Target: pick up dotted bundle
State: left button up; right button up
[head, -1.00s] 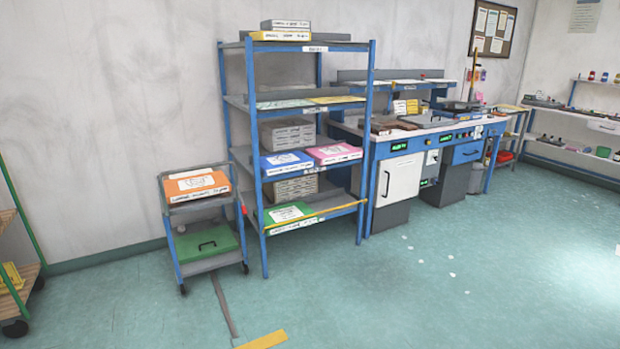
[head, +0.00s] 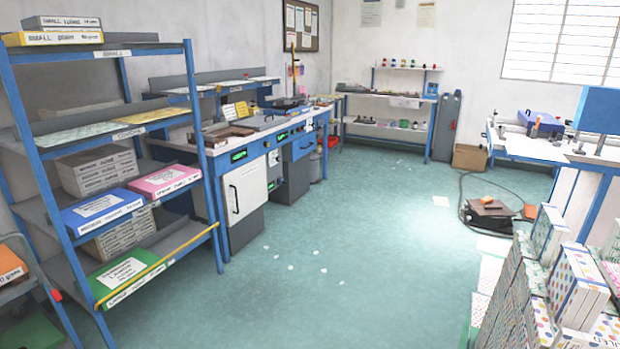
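Several dotted bundles (head: 577,290) stand packed together at the lower right of the head view. They are white with coloured dots, and some have plain grey-white bands or edges. The right and bottom picture edges cut off part of the group. Neither of my grippers shows in the head view.
A blue shelf rack (head: 203,150) with coloured boxes stands at the left. A workbench (head: 180,143) runs along the wall behind it. A machine with a hose (head: 487,215) sits on the floor at the right. The middle floor (head: 330,250) is mostly clear.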

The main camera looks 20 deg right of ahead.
aim_at(579, 293)
jog(key=i+z, duration=0.1)
jog(key=z, duration=0.45)
jog(key=i+z, duration=0.15)
jog(key=z, duration=0.4)
jog(key=j+z, duration=0.1)
jog(key=z, duration=0.45)
jog(key=i+j+z, duration=0.15)
jog(key=z, duration=0.4)
jog(key=j+z, duration=0.15)
jog(key=z, duration=0.4)
jog(key=j+z, duration=0.2)
jog(key=z, duration=0.35)
jog(key=j+z, duration=0.2)
jog(key=z, duration=0.35)
jog(key=j+z, duration=0.2)
jog(key=z, duration=0.35)
